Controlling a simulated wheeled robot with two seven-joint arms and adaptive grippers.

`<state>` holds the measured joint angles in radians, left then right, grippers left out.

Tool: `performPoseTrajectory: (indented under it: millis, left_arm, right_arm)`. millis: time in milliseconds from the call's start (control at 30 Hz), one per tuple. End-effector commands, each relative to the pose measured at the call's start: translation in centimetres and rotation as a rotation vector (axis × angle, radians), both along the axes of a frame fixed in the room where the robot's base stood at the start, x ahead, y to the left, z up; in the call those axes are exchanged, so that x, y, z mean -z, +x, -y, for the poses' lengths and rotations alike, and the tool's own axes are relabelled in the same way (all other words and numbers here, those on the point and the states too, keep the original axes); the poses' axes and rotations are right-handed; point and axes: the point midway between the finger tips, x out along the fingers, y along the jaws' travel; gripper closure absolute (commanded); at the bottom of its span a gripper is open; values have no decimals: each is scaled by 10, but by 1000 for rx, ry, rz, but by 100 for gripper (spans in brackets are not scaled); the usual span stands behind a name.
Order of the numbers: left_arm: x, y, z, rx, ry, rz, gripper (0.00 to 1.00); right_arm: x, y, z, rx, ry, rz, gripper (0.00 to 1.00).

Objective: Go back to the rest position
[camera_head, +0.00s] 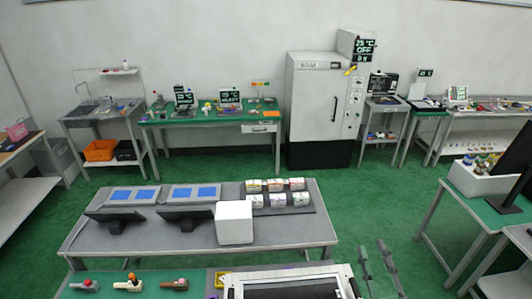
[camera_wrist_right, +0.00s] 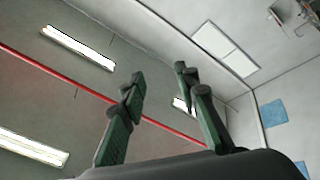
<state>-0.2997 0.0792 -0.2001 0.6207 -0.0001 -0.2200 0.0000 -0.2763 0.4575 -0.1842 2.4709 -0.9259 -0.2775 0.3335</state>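My right gripper (camera_head: 372,246) stands at the lower right of the head view, fingers pointing up, beside the front table's right end. In the right wrist view its two fingers (camera_wrist_right: 160,72) are spread apart with nothing between them. My left gripper is in neither view. The lever fixtures, a grey one with a red part (camera_head: 84,285), a white one with an orange part (camera_head: 128,283) and a brown one with a red part (camera_head: 174,284), sit on the green front table (camera_head: 205,278).
A white-framed black panel (camera_head: 290,290) lies close left of my right gripper. A grey table (camera_head: 180,240) beyond holds a white box (camera_head: 234,222), dark stands and several labelled containers. A green-topped table (camera_head: 462,190) stands at right. Green floor (camera_head: 375,205) is free between them.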

Motion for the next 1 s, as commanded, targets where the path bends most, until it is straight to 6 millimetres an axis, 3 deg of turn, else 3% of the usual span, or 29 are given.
performPoseTrajectory:
  millis: [33,100,200,300,400,500,633,800,1000]
  left_arm:
    - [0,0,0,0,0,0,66]
    - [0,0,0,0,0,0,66]
    - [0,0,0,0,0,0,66]
    - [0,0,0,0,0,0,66]
    - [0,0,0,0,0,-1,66]
    - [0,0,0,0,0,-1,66]
    - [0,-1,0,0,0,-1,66]
    - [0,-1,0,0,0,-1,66]
    - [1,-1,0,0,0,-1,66]
  right_arm:
    - [23,7,29,74,83,-79,71]
    - [59,12,65,171,185,-194,71]
    - [121,8,105,296,312,-372,71]
    - [187,-7,131,400,423,-561,71]
    - [254,-33,143,483,517,-764,71]
    - [312,-65,143,541,591,-958,71]
    - [366,-106,131,580,653,-1165,71]
    - [411,-153,111,596,705,-1379,71]
    - [449,-200,83,587,743,-1595,71]
